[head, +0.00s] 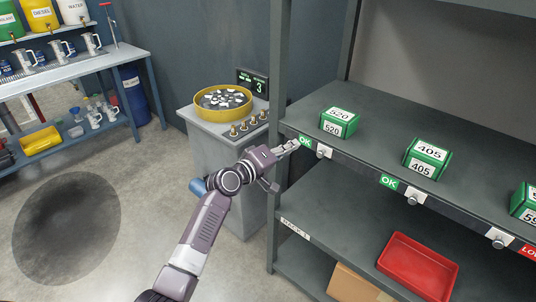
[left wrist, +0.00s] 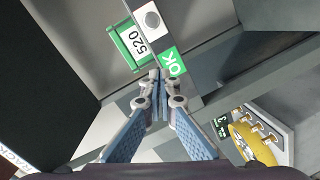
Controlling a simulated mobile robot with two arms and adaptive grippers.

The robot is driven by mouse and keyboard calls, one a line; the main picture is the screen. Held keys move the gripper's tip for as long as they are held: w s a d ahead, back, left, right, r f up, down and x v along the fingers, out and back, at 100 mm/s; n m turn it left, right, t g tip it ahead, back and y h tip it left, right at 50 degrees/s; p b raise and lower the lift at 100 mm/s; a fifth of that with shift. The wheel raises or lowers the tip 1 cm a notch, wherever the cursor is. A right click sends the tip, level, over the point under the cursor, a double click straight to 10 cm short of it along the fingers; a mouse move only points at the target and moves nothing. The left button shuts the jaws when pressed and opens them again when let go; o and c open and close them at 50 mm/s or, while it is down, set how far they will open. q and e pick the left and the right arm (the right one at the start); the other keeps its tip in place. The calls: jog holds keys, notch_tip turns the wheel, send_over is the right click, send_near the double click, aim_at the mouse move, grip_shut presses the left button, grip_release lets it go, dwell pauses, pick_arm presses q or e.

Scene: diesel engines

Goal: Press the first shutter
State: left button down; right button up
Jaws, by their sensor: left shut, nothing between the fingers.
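A grey shelf rack has small white square plates with a round knob along its edge; which part is the shutter I cannot tell for sure. The leftmost plate (head: 323,151) sits beside a green OK label (head: 305,141), under the green box marked 520 (head: 339,122). My left gripper (head: 293,146) is shut and empty, its fingertips at the left end of the shelf edge, close to that OK label. In the left wrist view the fingertips (left wrist: 158,76) are just beside the OK label (left wrist: 173,62), with the plate (left wrist: 151,18) beyond; contact cannot be told. My right gripper is out of view.
Further right are a green box marked 405 (head: 427,158) and another plate (head: 413,197) with an OK label. A red tray (head: 418,267) lies on the lower shelf. A pedestal with a yellow round pan (head: 222,114) stands behind my left arm.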

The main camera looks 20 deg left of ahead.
pick_arm(q)
jog(key=d+b+v, duration=0.1)
jog(key=v, duration=0.7)
jog(key=shift+s+r+b, duration=0.15)
jog(key=shift+r+b, duration=0.05)
jog(key=shift+b, duration=0.2)
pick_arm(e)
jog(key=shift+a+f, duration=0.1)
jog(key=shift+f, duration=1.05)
